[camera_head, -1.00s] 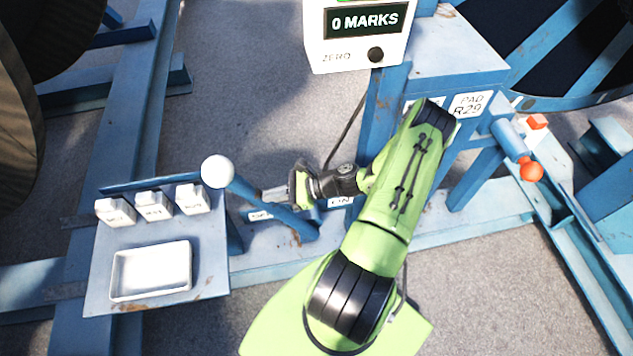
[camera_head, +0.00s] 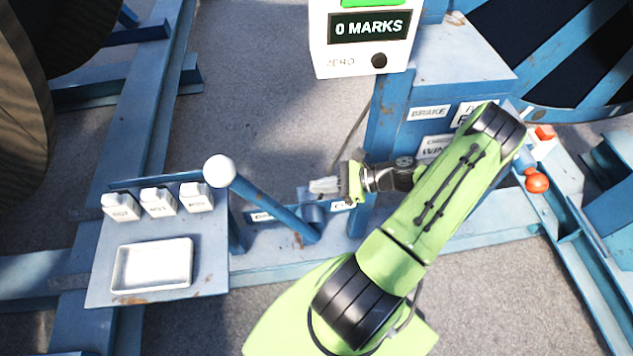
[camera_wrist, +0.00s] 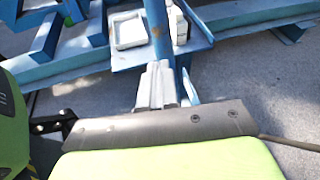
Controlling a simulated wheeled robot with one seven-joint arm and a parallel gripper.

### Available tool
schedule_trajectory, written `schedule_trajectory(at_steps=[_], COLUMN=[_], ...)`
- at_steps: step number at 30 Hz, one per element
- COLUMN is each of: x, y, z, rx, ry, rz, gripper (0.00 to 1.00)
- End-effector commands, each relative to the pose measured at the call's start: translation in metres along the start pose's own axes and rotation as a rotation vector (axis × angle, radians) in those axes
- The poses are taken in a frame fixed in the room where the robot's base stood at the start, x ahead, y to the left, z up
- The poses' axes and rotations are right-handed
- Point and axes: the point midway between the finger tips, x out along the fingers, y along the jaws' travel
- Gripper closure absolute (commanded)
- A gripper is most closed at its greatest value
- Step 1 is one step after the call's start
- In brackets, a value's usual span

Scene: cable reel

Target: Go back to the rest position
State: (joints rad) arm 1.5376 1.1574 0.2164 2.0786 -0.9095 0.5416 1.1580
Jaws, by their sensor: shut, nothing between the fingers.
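My gripper (camera_head: 325,186) is shut and empty in the head view, at the end of my green arm. It is held in the air to the right of the white-knobbed blue lever (camera_head: 262,205) and apart from its knob. In the wrist view my closed fingers (camera_wrist: 158,85) point toward the blue shelf, with the blue lever (camera_wrist: 157,30) behind them. Part of the blue frame below the gripper is hidden by my arm.
A counter box (camera_head: 362,38) reading "0 MARKS" stands at the top. A shelf on the left bears a white tray (camera_head: 120,268) and several small white labelled blocks (camera_head: 158,202). A red-knobbed lever (camera_head: 536,181) stands at the right. Large reels flank the frame.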

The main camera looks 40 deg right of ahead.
Motion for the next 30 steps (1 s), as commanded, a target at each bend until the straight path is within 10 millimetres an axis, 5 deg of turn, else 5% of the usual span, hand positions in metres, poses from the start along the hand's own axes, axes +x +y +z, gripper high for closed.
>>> schedule_trajectory(at_steps=[9, 13, 22, 30], x=[0.001, 0.009, 0.028, 0.015], y=[0.0, 0.005, 0.044, 0.107], z=[0.001, 0.018, 0.111, 0.208], rx=[-0.009, -0.153, -0.909, -1.65], ry=[0.007, 0.11, 0.493, 0.69], rz=[0.008, 0.127, 0.639, 0.916], gripper=[1.0, 1.0, 1.0, 1.0])
